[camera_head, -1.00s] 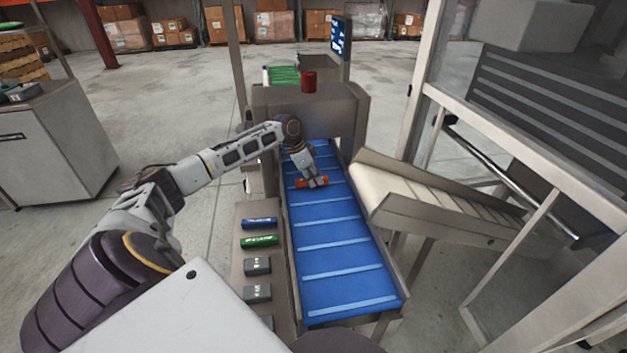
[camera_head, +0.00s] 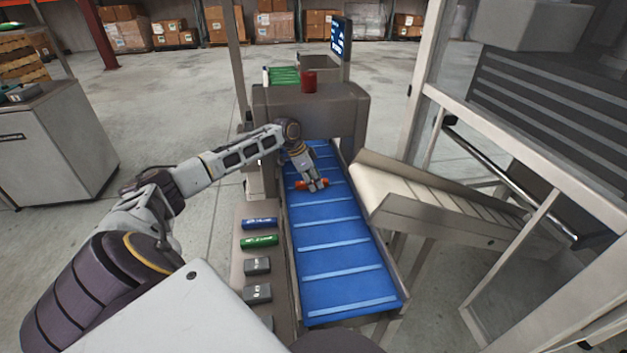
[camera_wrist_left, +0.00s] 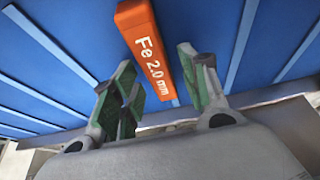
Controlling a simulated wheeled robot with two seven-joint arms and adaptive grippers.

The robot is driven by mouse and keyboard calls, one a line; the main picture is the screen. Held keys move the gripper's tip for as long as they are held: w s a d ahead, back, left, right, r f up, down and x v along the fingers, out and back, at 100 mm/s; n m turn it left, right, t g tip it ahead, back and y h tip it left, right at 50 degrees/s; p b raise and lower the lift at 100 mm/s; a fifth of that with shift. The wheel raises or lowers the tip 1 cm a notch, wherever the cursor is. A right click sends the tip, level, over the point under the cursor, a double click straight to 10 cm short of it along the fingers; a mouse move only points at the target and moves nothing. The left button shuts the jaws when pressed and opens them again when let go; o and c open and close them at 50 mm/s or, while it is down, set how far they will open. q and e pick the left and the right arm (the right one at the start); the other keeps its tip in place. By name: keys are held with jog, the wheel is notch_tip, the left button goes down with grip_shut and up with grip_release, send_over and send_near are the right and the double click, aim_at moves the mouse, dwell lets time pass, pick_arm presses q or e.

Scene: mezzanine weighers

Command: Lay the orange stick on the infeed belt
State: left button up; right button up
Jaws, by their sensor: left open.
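The orange stick (camera_head: 301,184) lies on the blue infeed belt (camera_head: 334,247), across its far part near the machine housing. It also shows in the left wrist view (camera_wrist_left: 148,45), printed "Fe 2.0 mm", against the blue belt. My left gripper (camera_head: 314,187) is right at the stick in the head view and hides part of it. In the left wrist view its two green-padded fingers (camera_wrist_left: 160,90) stand apart on either side of the stick's near end. My right gripper is in neither view.
A blue stick (camera_head: 259,223), a green stick (camera_head: 259,241) and grey blocks (camera_head: 257,265) lie on the ledge left of the belt. A machine housing (camera_head: 345,105) spans the belt's far end, with a red cylinder (camera_head: 309,81) on top. A sloped chute (camera_head: 420,195) stands to the right.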

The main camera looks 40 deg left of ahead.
aim_at(303, 182)
pick_arm(q)
jog(key=shift+r, duration=0.1)
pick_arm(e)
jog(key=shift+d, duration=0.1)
pick_arm(q)
jog(key=shift+s+a+r, duration=0.15)
jog(key=shift+a+r, duration=0.05)
jog(key=shift+r, duration=0.35)
jog(key=v, duration=0.4)
jog(key=shift+s+r+p, duration=0.15)
jog(key=shift+r+p, duration=0.2)
jog(key=v, duration=0.6)
jog(key=shift+p, duration=0.3)
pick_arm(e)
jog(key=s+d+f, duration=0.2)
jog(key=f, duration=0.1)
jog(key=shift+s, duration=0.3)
pick_arm(q)
jog(key=shift+a, duration=0.1)
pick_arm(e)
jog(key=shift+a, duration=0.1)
